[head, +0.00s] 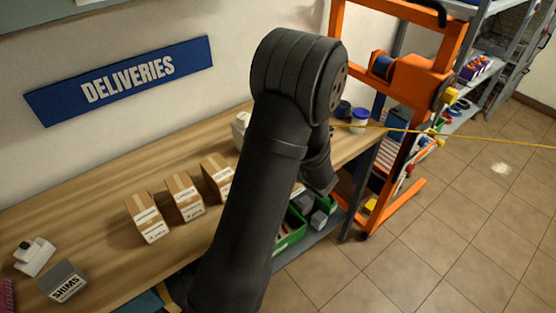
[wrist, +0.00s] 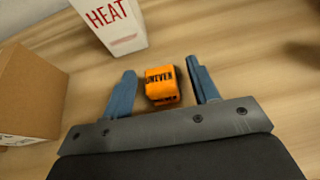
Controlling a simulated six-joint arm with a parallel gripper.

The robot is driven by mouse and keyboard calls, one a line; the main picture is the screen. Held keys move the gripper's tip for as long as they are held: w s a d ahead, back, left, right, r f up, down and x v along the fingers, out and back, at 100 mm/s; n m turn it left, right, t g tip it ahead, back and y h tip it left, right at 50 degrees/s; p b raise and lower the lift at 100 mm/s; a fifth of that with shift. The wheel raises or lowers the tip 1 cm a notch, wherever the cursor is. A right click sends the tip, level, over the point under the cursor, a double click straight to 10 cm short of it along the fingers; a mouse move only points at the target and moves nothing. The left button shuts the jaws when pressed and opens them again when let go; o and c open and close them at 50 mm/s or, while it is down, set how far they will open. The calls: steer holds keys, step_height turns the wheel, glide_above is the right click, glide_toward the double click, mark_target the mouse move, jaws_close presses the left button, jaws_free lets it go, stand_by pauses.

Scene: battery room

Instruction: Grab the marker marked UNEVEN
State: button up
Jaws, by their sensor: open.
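The orange marker (wrist: 161,82) lettered UNEVEN stands on the wooden bench top in the wrist view. My gripper (wrist: 162,78) is open, with one blue finger on each side of the marker. A gap shows between the marker and each finger, wider on the right finger's side at the tip. In the head view my arm covers the place where my gripper and the marker are, so neither shows there.
A white box lettered HEAT (wrist: 112,24) stands just beyond the left finger. A cardboard box (wrist: 28,95) is at the left. In the head view, several cartons (head: 184,197) and a grey SHIMS block (head: 63,284) stand on the bench (head: 95,222).

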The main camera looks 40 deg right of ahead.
steer(key=shift+x, duration=1)
steer(key=shift+c, duration=0.2)
steer(key=c, duration=1)
steer(key=shift+r, duration=0.15)
